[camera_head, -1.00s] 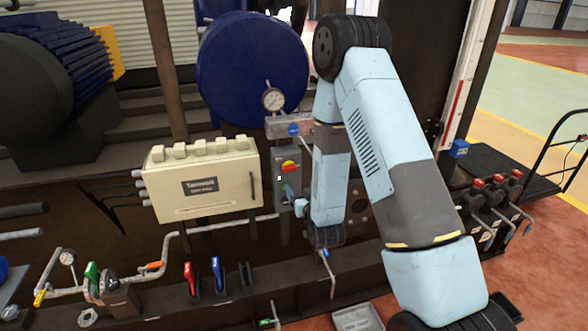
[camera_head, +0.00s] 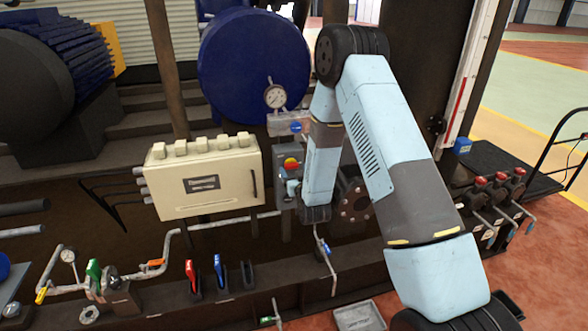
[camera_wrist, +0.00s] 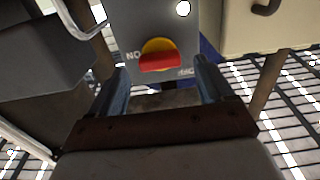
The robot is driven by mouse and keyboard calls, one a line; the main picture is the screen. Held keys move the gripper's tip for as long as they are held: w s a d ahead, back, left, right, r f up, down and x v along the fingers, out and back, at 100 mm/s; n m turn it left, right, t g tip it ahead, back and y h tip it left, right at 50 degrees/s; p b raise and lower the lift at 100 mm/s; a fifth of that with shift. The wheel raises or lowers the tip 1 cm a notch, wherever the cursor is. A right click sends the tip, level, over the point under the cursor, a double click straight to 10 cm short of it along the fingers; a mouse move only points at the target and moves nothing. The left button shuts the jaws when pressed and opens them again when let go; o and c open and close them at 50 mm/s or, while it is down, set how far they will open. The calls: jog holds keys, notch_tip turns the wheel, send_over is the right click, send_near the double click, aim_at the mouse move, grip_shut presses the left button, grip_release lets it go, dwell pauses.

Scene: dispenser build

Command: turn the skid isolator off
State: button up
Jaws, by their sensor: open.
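The skid isolator (camera_head: 291,163) is a red handle on a yellow disc, on a grey control box (camera_head: 279,155) right of the cream cabinet. In the wrist view the isolator's red handle (camera_wrist: 160,62) lies horizontal. Its left end is beside the upside-down ON mark, and an OFF mark shows at lower right. My gripper (camera_wrist: 160,72) is open and empty, with one finger on each side of the handle in the picture. I cannot tell whether the fingertips reach it or stop short. In the head view my arm partly hides the box and gripper.
A pressure gauge (camera_head: 275,97) and a blue knob (camera_head: 297,127) sit above the box. The cream cabinet (camera_head: 207,180) stands close on the left. Red and blue levers (camera_head: 217,268) stand on the beam below. A grey tray (camera_head: 360,317) lies on the floor.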

aim_at(292, 166)
jog(key=shift+x, duration=1.35)
jog(key=c, duration=1)
jog(key=shift+c, duration=0.2)
